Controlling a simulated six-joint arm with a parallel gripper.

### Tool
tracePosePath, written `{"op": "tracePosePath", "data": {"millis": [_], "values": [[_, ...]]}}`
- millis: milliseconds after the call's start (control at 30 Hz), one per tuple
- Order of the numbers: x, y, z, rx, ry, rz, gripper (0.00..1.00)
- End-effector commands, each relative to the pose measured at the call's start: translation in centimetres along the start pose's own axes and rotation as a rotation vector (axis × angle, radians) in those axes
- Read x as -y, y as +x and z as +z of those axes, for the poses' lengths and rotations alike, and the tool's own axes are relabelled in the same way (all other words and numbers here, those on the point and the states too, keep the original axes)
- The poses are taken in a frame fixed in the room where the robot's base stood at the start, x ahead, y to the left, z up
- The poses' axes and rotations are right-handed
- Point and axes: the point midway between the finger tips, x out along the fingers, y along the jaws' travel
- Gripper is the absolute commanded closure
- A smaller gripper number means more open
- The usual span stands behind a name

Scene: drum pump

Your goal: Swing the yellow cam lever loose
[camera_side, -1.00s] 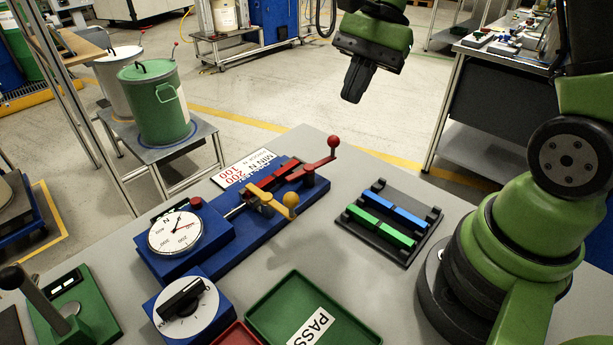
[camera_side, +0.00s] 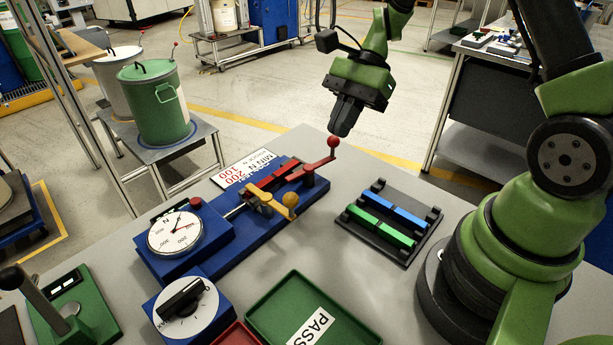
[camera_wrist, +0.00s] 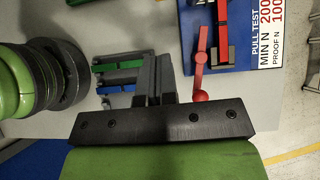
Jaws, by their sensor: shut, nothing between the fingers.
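The yellow cam lever (camera_side: 265,204) with its round yellow knob (camera_side: 290,200) sits on the blue pull-test base (camera_side: 225,245), in front of the red lever (camera_side: 303,173) with its red ball (camera_side: 333,142). In the wrist view the red lever (camera_wrist: 201,65) shows at top right; the yellow lever does not show there. My gripper (camera_side: 341,132) is shut and empty, pointing down in the air above and behind the red ball. In the wrist view its fingers (camera_wrist: 157,75) are together.
A black rack (camera_side: 390,235) holds a blue and a green bar to the right of the base. A round dial gauge (camera_side: 175,233) stands at the base's left end. A green PASS tray (camera_side: 270,312) and a knob box (camera_side: 187,305) lie in front. Grey table is clear between base and rack.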

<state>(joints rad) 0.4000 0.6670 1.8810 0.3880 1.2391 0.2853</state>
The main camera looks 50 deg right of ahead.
Motion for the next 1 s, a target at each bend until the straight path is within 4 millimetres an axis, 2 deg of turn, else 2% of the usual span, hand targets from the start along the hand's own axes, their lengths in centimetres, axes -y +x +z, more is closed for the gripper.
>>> {"op": "tracePosePath", "data": {"millis": [100, 300, 433, 633, 1000], "values": [[-0.1, 2.8, 0.1, 0.002, 0.0, 0.008, 1.0], [-0.1, 7.0, 0.1, 0.002, -0.001, 0.008, 1.0], [-0.1, 8.7, 1.2, 0.0, -0.003, 0.006, 1.0], [-0.1, 10.0, 2.4, -0.001, -0.002, 0.003, 1.0], [0.0, 10.2, 2.5, -0.001, 0.001, 0.001, 1.0]]}}
